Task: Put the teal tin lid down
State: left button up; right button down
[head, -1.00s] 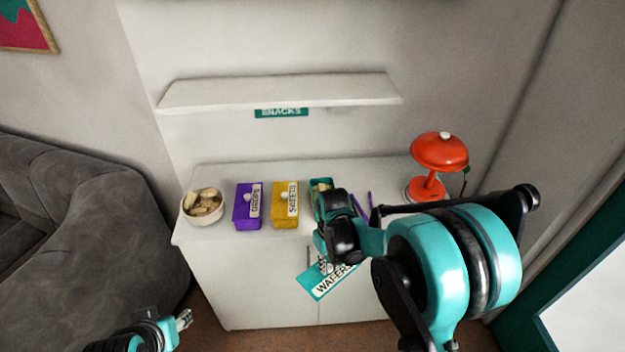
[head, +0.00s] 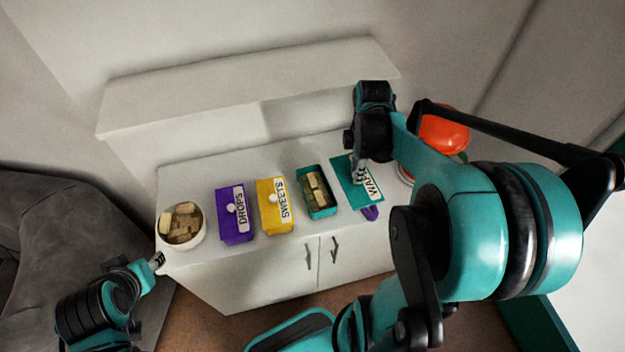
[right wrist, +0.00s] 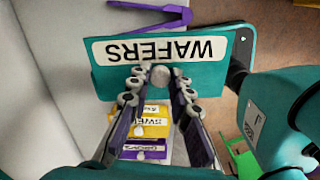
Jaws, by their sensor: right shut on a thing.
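The teal tin lid (head: 343,171) carries a white WAFERS label and a round knob. My right gripper (head: 358,168) is shut on the knob; the right wrist view shows its fingers (right wrist: 160,92) on both sides of it and the lid (right wrist: 105,80) beyond. The lid is over the right part of the cabinet top, to the right of the open teal tin (head: 331,207), which holds pale wafers. I cannot tell whether the lid touches the cabinet top. My left gripper (head: 157,262) is near the cabinet's front left corner; its jaws are too small to read.
A yellow SWEETS tin (head: 270,220), a purple DROPS tin (head: 232,228) and a bowl of pieces (head: 184,244) stand left on the white cabinet (head: 235,175). Purple tongs (right wrist: 150,22) lie beside the lid. A red lamp (head: 443,135) stands at the right. A shelf (head: 250,85) hangs behind.

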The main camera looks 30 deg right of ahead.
jog(key=shift+w+a+f+b, duration=0.7)
jog(key=shift+w+a+f, duration=0.5)
jog(key=shift+w+f, duration=0.5)
jog(key=shift+w+a+f+b, duration=0.65)
jog(key=shift+w+a+f, duration=0.65)
jog(key=shift+f, duration=0.55)
jog(key=shift+w+a+f+b, duration=0.7)
jog(key=shift+w+a+f, duration=0.35)
jog(key=shift+w+f, duration=0.7)
jog(key=shift+s, duration=0.15)
jog(key=shift+f, duration=0.3)
jog(key=c, duration=1.4)
grip_release()
jog(key=shift+c, duration=0.2)
jog(key=shift+o, duration=0.2)
jog(key=shift+r, duration=0.1)
